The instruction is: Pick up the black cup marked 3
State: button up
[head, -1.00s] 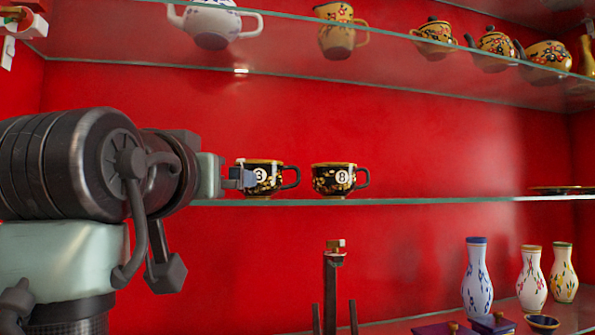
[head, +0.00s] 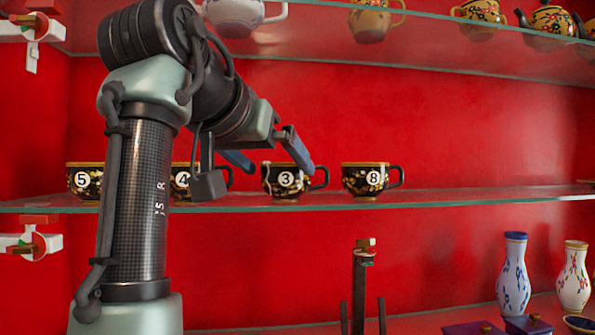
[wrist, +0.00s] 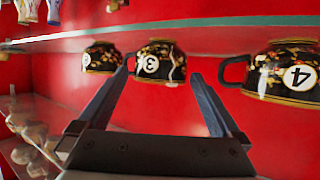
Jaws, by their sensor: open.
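The black cup marked 3 (head: 282,180) stands upright on the middle glass shelf, with gold flowers, a gold rim and its handle to the right. In the wrist view the same cup (wrist: 160,68) appears upside down, between and beyond my fingertips. My gripper (head: 281,170) is open, with blue fingers spread on either side of the cup in the head view. The wrist view shows nothing held in my gripper (wrist: 158,72). I cannot tell how far the fingertips are from the cup.
My arm partly hides cup 4. Teapots line the shelf above; vases (head: 514,275) stand below.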

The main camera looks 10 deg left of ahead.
aim_at(286, 176)
jog(key=p+x, duration=0.4)
jog(key=x, duration=0.1)
jog(key=shift+w+f, duration=0.2)
jog(key=shift+w, duration=0.1)
jog(key=c, duration=1.1)
jog(key=shift+r, duration=0.15)
notch_tip(286, 176, up, 10)
jog(key=shift+b, duration=0.45)
